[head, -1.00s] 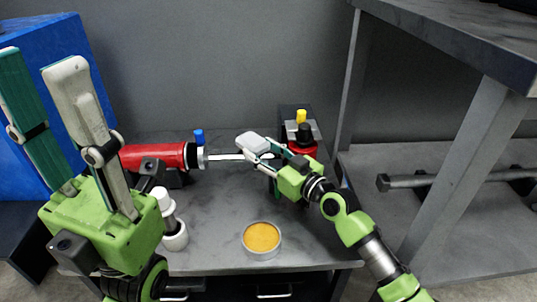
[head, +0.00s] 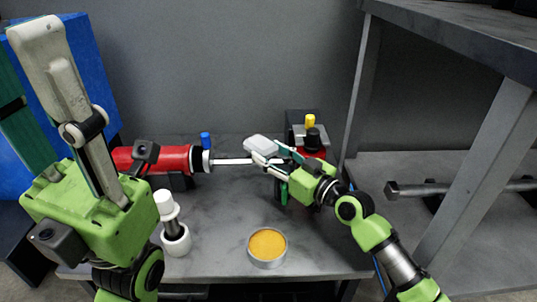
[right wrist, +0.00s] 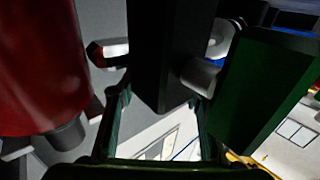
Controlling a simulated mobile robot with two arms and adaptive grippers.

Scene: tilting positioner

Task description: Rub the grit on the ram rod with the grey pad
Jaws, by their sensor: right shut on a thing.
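The ram rod (head: 232,161) is a thin bright bar reaching right from the red cylinder (head: 150,158). My right gripper (head: 264,157) is shut on the light grey pad (head: 260,145), at the rod's right part. The pad lies along the rod's upper side; I cannot tell whether they touch. Grit cannot be made out on the rod, and the gripper hides its right end. My left gripper (head: 22,70) stands upright and empty at the left, fingers apart.
A round tin with orange contents (head: 267,245) stands at the table's front. A yellow-capped fixture (head: 310,122) is behind my right gripper. A grey shelf (head: 455,45) stands at the right.

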